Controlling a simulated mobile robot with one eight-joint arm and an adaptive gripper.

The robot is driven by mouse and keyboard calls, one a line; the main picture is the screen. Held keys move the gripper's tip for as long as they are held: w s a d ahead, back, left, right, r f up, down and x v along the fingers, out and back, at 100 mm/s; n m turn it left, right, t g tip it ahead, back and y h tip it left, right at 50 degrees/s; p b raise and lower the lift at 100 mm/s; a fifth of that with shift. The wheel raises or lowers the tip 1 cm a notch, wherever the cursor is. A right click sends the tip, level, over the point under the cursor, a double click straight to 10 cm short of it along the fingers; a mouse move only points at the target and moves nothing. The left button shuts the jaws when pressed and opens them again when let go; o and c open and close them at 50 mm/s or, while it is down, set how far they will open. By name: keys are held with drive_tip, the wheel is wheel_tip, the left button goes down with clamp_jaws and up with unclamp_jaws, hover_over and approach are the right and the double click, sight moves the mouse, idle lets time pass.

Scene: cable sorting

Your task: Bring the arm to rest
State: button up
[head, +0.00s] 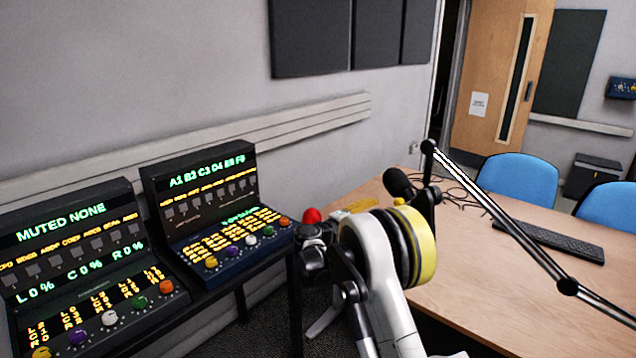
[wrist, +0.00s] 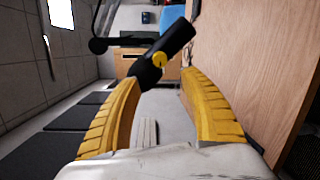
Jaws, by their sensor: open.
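My gripper (wrist: 160,80) shows in the wrist view with its two ribbed yellow fingers spread apart and nothing between them. In that view a black microphone (wrist: 176,42) on a boom stands beyond the fingertips; I cannot tell how far. In the head view my arm (head: 385,275) is bent up by the near left edge of the wooden table (head: 480,290). The arm's links hide most of my gripper there. A small yellow patch just behind them may be its fingers.
The microphone (head: 399,184) and its boom (head: 505,222) reach over the table, close to my arm. A keyboard (head: 552,240) and thin cables (head: 458,190) lie on the table. Two lit control consoles (head: 75,262) (head: 215,210) stand on the left. Blue chairs (head: 518,178) stand behind the table.

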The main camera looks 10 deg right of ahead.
drive_tip(key=s+a+r+m+g+y, duration=0.15)
drive_tip(key=s+r+y, duration=0.3)
drive_tip(key=s, duration=0.55)
drive_tip(key=s+a+r+m+y, duration=0.1)
drive_tip(key=s+r+m+y, duration=0.3)
drive_tip(key=s, duration=0.6)
drive_tip(key=s+a+f+m+y, duration=0.1)
drive_tip(key=s+a+y, duration=0.1)
drive_tip(key=s, duration=0.6)
drive_tip(key=s+a+f+y, duration=0.2)
drive_tip(key=s+a, duration=0.3)
drive_tip(key=s, duration=0.3)
drive_tip(key=s+a+f+m+y, duration=0.1)
drive_tip(key=s+a+f+y, duration=0.1)
drive_tip(key=s, duration=0.7)
drive_tip(key=shift+a+m+y, duration=0.35)
drive_tip(key=shift+a+y, duration=0.1)
drive_tip(key=shift+a, duration=0.75)
